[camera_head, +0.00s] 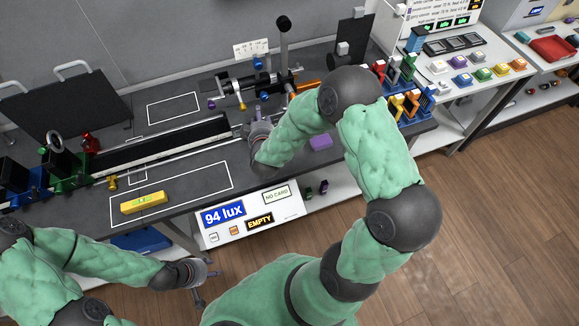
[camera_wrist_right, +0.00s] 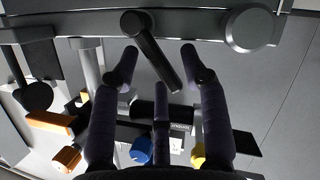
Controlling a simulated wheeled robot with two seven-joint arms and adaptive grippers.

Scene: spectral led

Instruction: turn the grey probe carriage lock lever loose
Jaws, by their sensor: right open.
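A dark grey lever (camera_wrist_right: 154,52), which looks like the lock lever, shows in the right wrist view. It slants from a round pivot at the upper left down to the right. My right gripper (camera_wrist_right: 160,60) is open, with its fingertips on either side of the lever. I cannot tell whether any finger touches it. In the head view my right gripper (camera_head: 260,118) is over the bench by the rail, and the lever cannot be made out there. My left gripper (camera_head: 208,276) is open and empty in front of the bench, low at the left.
A black rail (camera_head: 165,145) runs along the bench. Optical parts with coloured knobs (camera_head: 245,85) stand behind my right gripper. A purple block (camera_head: 320,142) and a yellow level (camera_head: 144,202) lie on the bench. A readout panel (camera_head: 250,214) fronts it. A round knob (camera_wrist_right: 249,28) is right of the lever.

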